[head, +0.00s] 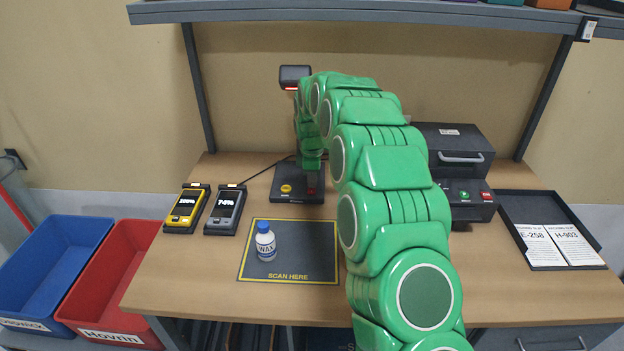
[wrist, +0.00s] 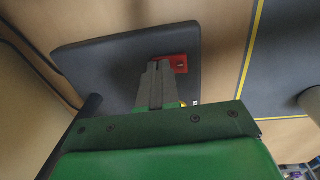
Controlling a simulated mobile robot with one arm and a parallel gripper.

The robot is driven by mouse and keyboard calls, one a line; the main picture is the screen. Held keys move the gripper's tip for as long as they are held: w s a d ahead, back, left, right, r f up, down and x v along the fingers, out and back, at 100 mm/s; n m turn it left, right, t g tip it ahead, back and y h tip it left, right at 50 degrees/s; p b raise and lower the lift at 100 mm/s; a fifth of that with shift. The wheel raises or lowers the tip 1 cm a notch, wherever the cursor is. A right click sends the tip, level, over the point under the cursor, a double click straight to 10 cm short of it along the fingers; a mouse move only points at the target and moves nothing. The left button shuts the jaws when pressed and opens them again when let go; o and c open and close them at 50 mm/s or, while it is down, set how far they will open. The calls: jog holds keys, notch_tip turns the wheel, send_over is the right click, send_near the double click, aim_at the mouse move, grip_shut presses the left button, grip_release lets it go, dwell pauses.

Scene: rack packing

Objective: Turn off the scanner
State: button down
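The scanner (head: 295,74) has a dark head on a post above a dark base plate (head: 283,198) at the back middle of the table. A round yellow button (head: 286,188) and a red switch (head: 311,191) are on the base. In the wrist view the base (wrist: 112,62) fills the middle, with the red switch (wrist: 181,62) at the fingertips. My gripper (wrist: 156,66) is shut, its grey fingers together with nothing visible between them. The tips overlap the switch's left part in that view; I cannot tell whether they touch it. My arm hides much of the post in the head view.
A white-and-blue bottle (head: 265,242) stands on the scan mat (head: 310,265). Two handheld devices (head: 186,207) (head: 225,210) lie left. A dark machine (head: 455,150) and a paper tray (head: 525,205) are right. Blue (head: 45,280) and red (head: 105,280) bins stand left of the table.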

jog(key=shift+s+f, duration=0.15)
jog(key=shift+f, duration=0.05)
jog(key=shift+s+r, duration=0.1)
jog(key=shift+s, duration=0.65)
jog(key=shift+r, duration=0.1)
notch_tip(320, 180, up, 14)
jog(key=s, duration=0.1)
jog(key=shift+s, duration=0.15)
dwell(0.4)
dwell(0.4)
